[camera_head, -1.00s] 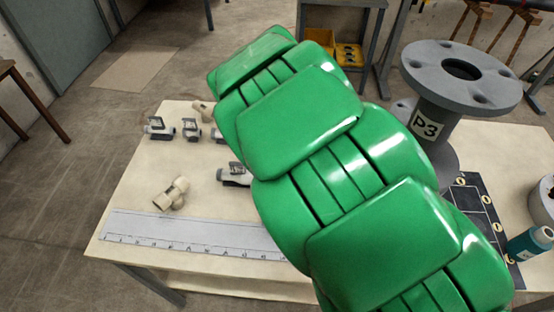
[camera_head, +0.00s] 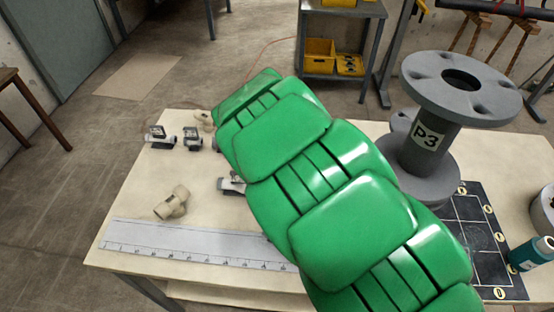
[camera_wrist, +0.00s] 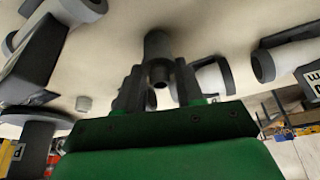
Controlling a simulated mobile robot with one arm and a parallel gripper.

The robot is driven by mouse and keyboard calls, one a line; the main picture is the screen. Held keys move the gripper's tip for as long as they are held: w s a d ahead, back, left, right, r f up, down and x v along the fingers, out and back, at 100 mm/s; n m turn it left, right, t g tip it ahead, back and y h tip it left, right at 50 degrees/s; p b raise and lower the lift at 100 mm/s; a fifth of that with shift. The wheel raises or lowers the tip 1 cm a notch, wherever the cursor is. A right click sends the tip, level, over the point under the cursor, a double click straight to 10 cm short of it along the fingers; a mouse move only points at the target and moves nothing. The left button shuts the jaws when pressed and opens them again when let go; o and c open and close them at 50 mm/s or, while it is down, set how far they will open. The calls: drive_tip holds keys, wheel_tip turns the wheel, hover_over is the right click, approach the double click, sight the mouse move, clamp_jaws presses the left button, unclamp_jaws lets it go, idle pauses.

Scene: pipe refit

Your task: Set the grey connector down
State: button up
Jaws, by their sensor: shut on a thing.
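The grey connector (camera_wrist: 158,45) is a short grey tube in the wrist view. My gripper (camera_wrist: 160,86) is shut on it, with one dark finger on each side. The pale tabletop fills the background behind the connector; I cannot tell whether they touch. In the head view my green arm hides both the gripper and the connector.
A beige tee fitting (camera_head: 173,203) and a white ruler (camera_head: 190,243) lie on the table (camera_head: 140,215). Small valves (camera_head: 158,138) stand at the back left. A large grey flanged pipe marked P3 (camera_head: 430,130) stands right of my arm, beside a dark marked mat (camera_head: 470,235).

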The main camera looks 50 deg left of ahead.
drive_tip(key=shift+f, duration=0.1)
drive_tip(key=o, duration=1)
drive_tip(key=shift+o, duration=0.2)
drive_tip(key=v, duration=1.2)
drive_tip(key=shift+s+d, duration=0.1)
